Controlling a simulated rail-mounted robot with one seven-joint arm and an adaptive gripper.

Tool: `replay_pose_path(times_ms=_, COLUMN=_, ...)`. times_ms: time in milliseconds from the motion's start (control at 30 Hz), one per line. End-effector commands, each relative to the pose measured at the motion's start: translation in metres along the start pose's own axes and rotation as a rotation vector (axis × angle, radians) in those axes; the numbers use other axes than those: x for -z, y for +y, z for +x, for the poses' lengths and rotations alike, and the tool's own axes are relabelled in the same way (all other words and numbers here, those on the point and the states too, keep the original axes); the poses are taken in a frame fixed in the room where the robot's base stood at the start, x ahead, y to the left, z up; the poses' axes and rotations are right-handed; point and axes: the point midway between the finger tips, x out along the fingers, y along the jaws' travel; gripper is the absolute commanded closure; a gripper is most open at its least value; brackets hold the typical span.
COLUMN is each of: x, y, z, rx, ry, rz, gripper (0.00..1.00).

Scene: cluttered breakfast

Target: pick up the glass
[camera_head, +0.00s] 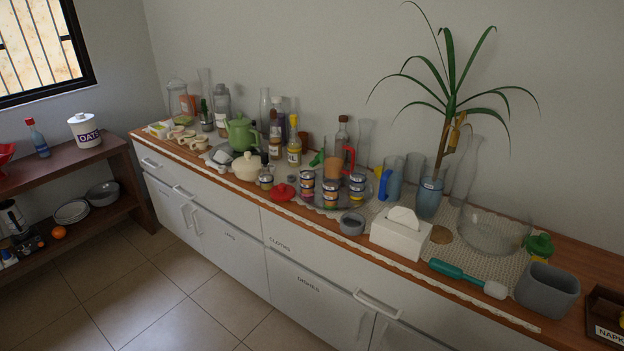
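Several clear glass pieces stand on the long wooden counter, and I cannot tell which one the task means. A clear tumbler-like glass (414,167) stands upright behind the blue pitcher-like cup (391,180). A tall clear glass (365,137) stands near the wall, partly hidden by items in front. Another tall clear glass (205,88) stands at the far left end. A tall clear vase (469,170) and a wide clear bowl (490,232) stand to the right. My gripper is not in view.
The counter (585,262) is crowded. A potted plant in a bluish vase (429,199), tissue box (400,235), stacked cans (330,192), green teapot (241,134) and grey container (547,290) stand on it. A shelf (95,155) stands left; the tiled floor (130,270) is clear.

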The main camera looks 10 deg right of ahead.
Motion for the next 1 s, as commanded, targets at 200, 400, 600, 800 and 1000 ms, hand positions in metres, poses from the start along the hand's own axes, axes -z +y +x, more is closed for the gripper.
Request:
replay_pose_path(times_ms=200, x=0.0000, y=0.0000, z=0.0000, rx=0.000, ry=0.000, rz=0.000, gripper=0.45)
replay_pose_path(times_ms=400, x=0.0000, y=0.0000, z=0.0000, rx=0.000, ry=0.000, rz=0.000, gripper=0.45)
replay_pose_path(times_ms=600, x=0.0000, y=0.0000, z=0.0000, rx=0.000, ry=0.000, rz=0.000, gripper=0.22)
replay_pose_path(times_ms=800, x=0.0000, y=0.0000, z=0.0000, rx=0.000, ry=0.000, rz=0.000, gripper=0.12)
replay_pose_path(times_ms=1000, x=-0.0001, y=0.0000, z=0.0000, rx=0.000, ry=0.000, rz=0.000, gripper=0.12)
